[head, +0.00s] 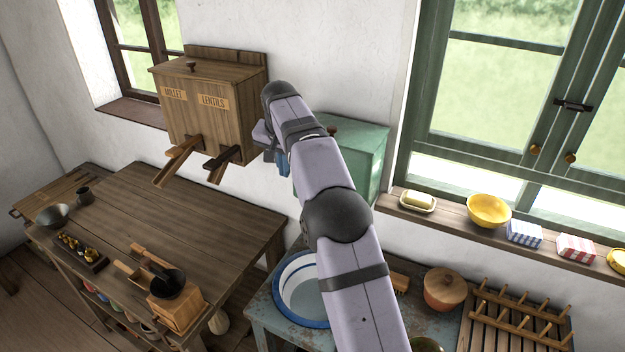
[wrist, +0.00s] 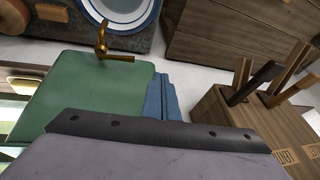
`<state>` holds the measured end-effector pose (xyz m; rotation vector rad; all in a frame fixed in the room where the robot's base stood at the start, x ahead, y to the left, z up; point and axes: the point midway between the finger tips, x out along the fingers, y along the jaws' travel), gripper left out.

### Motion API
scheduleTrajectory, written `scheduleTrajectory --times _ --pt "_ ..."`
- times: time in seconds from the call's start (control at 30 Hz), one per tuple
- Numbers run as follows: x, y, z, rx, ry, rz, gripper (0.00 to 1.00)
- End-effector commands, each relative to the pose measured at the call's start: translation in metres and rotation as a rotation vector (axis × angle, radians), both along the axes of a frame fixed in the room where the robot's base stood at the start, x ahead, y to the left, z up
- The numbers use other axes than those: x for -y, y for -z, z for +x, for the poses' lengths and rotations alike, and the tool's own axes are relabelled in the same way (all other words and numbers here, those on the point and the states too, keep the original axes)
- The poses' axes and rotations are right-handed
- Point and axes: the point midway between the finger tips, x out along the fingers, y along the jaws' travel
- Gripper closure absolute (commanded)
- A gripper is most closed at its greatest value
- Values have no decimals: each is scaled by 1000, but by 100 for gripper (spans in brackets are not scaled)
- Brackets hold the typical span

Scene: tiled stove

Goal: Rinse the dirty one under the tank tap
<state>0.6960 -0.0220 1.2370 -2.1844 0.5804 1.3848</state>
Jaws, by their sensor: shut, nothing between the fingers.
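The green tank (head: 368,152) is on the wall, partly hidden by my arm. In the wrist view the tank (wrist: 85,105) appears with its brass tap (wrist: 115,57). A white basin with a blue rim (head: 288,293) stands below; it also shows in the wrist view (wrist: 123,22). A grey bowl (head: 53,215) is on the table; I cannot tell which thing is dirty.
A wooden millet and lentils box (head: 215,105) with two chutes is left of my gripper. The wooden table (head: 170,225) has a clear middle and a grinder (head: 178,305). The sill holds a yellow bowl (head: 489,210). An empty pegged rack (head: 515,318) lies right of a lidded pot (head: 443,290).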

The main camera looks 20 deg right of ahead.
Motion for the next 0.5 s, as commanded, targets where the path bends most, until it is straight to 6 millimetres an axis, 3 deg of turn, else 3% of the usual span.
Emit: scheduleTrajectory --times 0.1,0.2,0.5 --pt "31 -10 -13 -71 27 -69 100" --pt "47 -14 -22 -110 45 -101 100" --pt "55 -14 -27 -134 56 -120 100"
